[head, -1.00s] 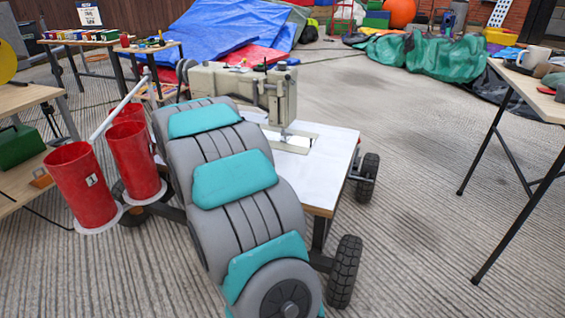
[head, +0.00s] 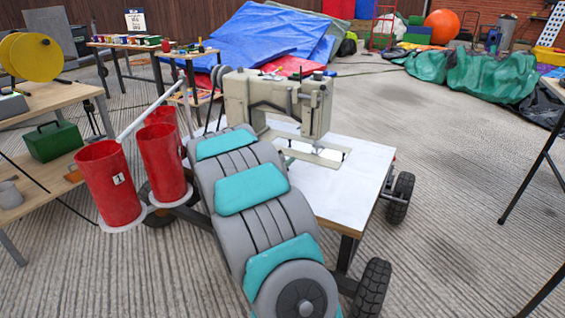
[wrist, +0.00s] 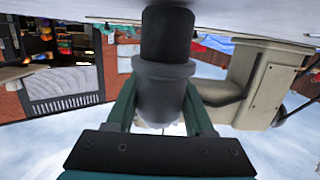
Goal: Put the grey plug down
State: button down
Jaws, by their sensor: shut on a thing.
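My gripper (wrist: 160,95) is shut on the grey plug (wrist: 163,75), a dark grey stepped cylinder between the two green fingers in the wrist view. The plug's far end reaches towards a pale surface at the top of that view, and I cannot tell whether they touch. In the head view my arm hides the gripper and the plug. A beige sewing machine (head: 310,105) stands on a white-topped wheeled table (head: 352,190) just beyond my arm. The machine's beige body also shows on the right in the wrist view (wrist: 262,85).
A wooden bench with a green box (head: 52,141) and a yellow reel (head: 36,57) stands at the left. Black wheels (head: 370,288) stick out at the table's right. Open paving lies right of it.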

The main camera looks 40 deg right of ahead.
jog(key=shift+f, duration=0.15)
jog(key=shift+c, duration=1.4)
grip_release()
